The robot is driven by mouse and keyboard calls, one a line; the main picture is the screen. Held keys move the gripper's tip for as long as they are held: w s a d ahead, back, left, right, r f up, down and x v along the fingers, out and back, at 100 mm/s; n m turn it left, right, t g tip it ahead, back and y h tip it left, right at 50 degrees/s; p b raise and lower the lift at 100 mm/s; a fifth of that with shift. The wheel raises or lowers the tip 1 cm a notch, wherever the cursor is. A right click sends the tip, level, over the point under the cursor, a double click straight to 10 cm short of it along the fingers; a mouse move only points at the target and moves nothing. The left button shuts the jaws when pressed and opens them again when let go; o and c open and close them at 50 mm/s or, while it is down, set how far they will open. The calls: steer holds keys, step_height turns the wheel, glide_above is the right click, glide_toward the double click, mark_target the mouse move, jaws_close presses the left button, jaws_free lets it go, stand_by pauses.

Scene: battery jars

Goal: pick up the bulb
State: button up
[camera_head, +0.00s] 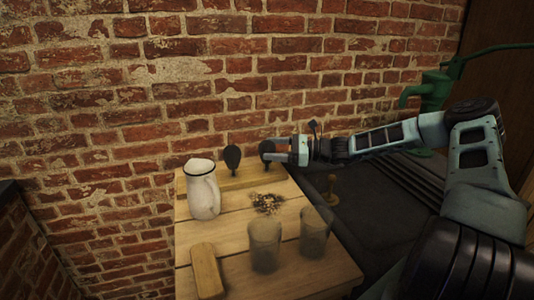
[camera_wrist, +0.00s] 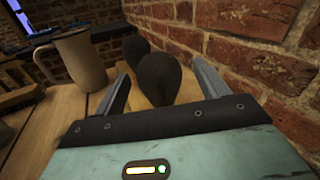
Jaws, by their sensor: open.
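Two dark, rounded bulbs stand upright at the back of the wooden table, on a wooden strip (camera_head: 215,183) by the brick wall. The left bulb (camera_head: 232,157) is clear of my gripper. The right bulb (camera_head: 267,149) is beside my gripper (camera_head: 281,156), which comes in from the right. In the wrist view, the nearer bulb (camera_wrist: 159,80) appears between the two spread fingers of my gripper (camera_wrist: 162,74), with visible gaps at both sides. The farther bulb (camera_wrist: 134,48) is partly hidden behind it. My gripper is open and holds nothing.
A white pitcher (camera_head: 204,193) stands left of the bulbs; it also shows in the wrist view (camera_wrist: 80,62). Two glass jars (camera_head: 265,246) (camera_head: 314,232), a small debris pile (camera_head: 267,202) and a wooden block (camera_head: 207,271) are nearer on the table. The brick wall (camera_wrist: 245,65) is close behind.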

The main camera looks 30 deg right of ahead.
mark_target(263, 148)
steer(key=x, duration=0.3)
steer(key=shift+w+a, duration=0.15)
steer(key=shift+a, duration=0.1)
steer(key=c, duration=1.2)
steer(key=shift+o, duration=0.2)
